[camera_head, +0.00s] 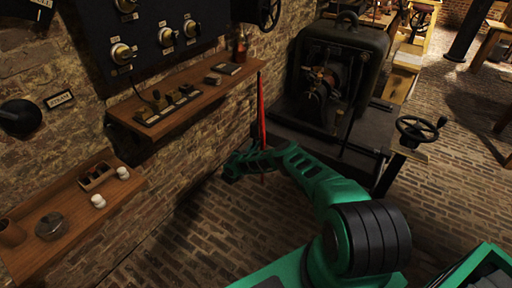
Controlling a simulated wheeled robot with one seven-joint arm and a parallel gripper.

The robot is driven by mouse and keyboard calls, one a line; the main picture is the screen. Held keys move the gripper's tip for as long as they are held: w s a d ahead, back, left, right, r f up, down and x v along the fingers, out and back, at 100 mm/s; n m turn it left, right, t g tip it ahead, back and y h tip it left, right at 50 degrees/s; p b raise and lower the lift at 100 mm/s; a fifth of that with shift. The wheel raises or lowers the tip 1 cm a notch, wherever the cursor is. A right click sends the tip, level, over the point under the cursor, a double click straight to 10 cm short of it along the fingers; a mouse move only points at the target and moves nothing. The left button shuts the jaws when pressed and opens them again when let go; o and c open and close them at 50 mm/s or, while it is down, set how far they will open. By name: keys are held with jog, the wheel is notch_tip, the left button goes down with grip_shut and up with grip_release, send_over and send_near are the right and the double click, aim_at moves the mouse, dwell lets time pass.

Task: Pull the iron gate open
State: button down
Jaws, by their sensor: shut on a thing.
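A thin red upright bar (262,105) stands beside the brick wall, just past the right end of the upper wooden shelf. It may be the iron gate seen edge-on, but I cannot tell; no other gate is clear in view. My green arm reaches in from the lower right. My gripper (250,160) is low on the red bar, shut on it, with the bar's lower end showing just below. The fingertips are small and dark, so the exact grip is partly hidden.
The upper shelf (212,93) juts from the wall left of my gripper; a lower shelf (122,187) holds small jars. A dark machine (335,75) stands behind on a dark base. A handwheel (420,130) is at right. Brick floor below my gripper is clear.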

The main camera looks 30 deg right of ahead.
jog(key=shift+w+d+r, duration=0.1)
jog(key=shift+d+r, duration=0.15)
jog(key=c, duration=1.8)
grip_release()
jog(key=shift+c, duration=0.2)
jog(key=shift+a+f, duration=0.1)
jog(key=v, duration=1)
jog(key=shift+a, duration=0.35)
